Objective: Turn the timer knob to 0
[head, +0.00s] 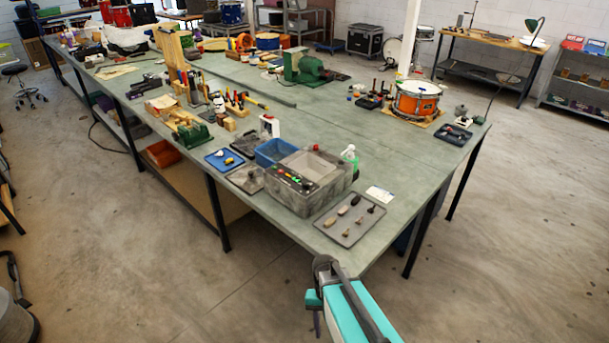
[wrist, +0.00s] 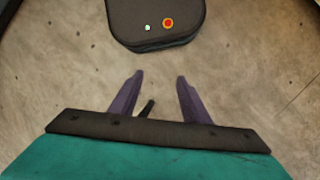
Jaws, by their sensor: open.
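A grey box-shaped machine (head: 336,188) with an open, light-coloured basin on top stands near the front right end of the long green bench (head: 390,150). Its sloped dark control panel (head: 289,179) carries small red, green and light-coloured controls. At this size I cannot tell which is the timer knob or where it points. My gripper (wrist: 159,84) has its two purple fingers apart with nothing between them, over bare concrete floor. In the head view my arm is at the bottom, off the bench's near corner, apart from the machine.
A grey tray (head: 350,220) with brushes and small parts lies right of the machine. An orange drum (head: 417,100) stands further back. The floor in front of the bench is clear.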

